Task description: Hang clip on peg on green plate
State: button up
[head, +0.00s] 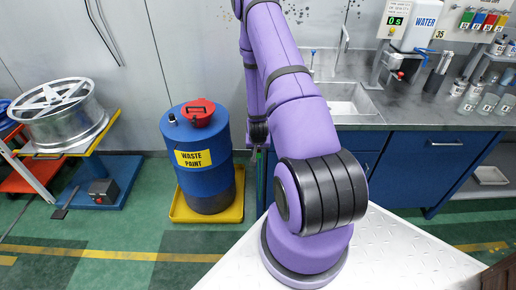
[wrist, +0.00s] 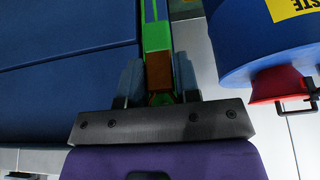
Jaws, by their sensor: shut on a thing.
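In the wrist view my gripper (wrist: 158,72) is shut, with its two grey fingers on either side of a small brown-orange piece (wrist: 158,77), which appears to be the clip. The clip's full shape is hidden between the fingers. A bright green strip (wrist: 156,36), seemingly the green plate, lies just beyond the fingertips in line with the clip. I cannot tell whether they touch, and I cannot make out a peg. In the head view my gripper (head: 258,132) is small and partly behind my arm, beside the left end of the blue cabinet.
A blue waste paint drum (head: 205,158) with a red lid stands in a yellow tray (head: 235,207), close left of my gripper. The blue cabinet (head: 425,165) with sink counter is at right. A cart with a wheel (head: 58,112) stands far left. Green floor between is clear.

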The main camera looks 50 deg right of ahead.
jog(key=o, duration=1.1)
jog(key=shift+c, duration=0.2)
jog(key=v, duration=1.1)
jog(key=shift+f, duration=0.1)
